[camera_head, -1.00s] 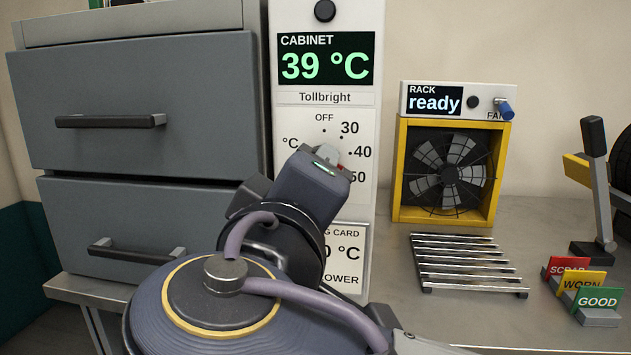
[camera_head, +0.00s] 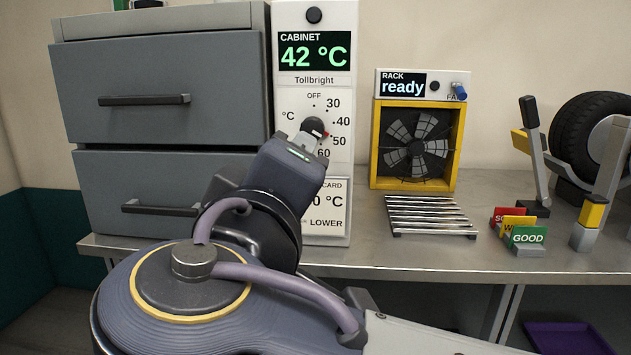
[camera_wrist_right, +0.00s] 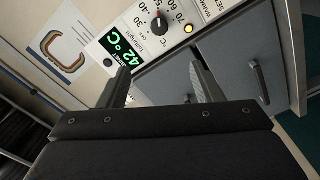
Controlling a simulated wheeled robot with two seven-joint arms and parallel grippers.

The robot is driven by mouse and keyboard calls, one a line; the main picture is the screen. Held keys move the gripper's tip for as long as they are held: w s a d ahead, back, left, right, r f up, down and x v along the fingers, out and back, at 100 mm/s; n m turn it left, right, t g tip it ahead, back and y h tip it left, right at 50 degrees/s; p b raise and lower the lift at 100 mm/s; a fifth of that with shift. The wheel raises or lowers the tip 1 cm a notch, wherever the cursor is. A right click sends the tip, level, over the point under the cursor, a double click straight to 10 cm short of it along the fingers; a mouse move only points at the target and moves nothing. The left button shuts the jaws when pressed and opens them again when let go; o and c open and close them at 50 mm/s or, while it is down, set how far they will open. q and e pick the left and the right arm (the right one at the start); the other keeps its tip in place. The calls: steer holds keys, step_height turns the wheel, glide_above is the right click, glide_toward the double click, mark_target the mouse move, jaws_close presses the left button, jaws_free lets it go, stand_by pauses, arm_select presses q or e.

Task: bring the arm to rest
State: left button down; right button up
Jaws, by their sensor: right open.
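The tall white Tollbright cabinet panel (camera_head: 336,90) has a display (camera_head: 314,54) reading 42 °C. Its dark dial knob (camera_head: 313,126) has a red mark pointing between 40 and 50. My right arm comes up from the bottom of the head view. My right gripper (camera_head: 306,143) is just below the knob there, partly hidden by its own wrist. In the wrist view the right gripper (camera_wrist_right: 160,72) is open, with nothing between its fingers. The knob (camera_wrist_right: 158,22) shows beyond the fingertips, apart from them in that picture. My left gripper is not in view.
A grey two-drawer cabinet (camera_head: 165,75), drawers shut, stands left of the panel. To the right are a yellow-framed fan (camera_head: 416,147), a slatted metal rack (camera_head: 431,216), small coloured signs (camera_head: 527,236) and a tyre (camera_head: 590,125). The bench (camera_head: 350,254) has bare room before the rack.

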steer(key=w+d+f+m+g, duration=0.3)
steer(key=d+f+g, duration=0.5)
steer(key=d+f, duration=1.1)
steer(key=s+d+f+m+g+y, duration=0.25)
steer(key=s+f+m, duration=0.25)
steer(key=s+f, duration=0.4)
steer(key=s+d+f+m+g+y, duration=0.25)
steer(key=s+f+m, duration=0.35)
steer(key=f, duration=0.5)
arm_select(q)
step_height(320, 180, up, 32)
steer(key=p, duration=3.2)
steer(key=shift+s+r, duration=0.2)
arm_select(e)
step_height(320, 180, up, 33)
steer(key=n, duration=0.1)
steer(key=shift+s+a+f+n+t+y, duration=0.15)
steer(key=shift+s+n+t+y, duration=0.15)
steer(key=shift+s, duration=0.05)
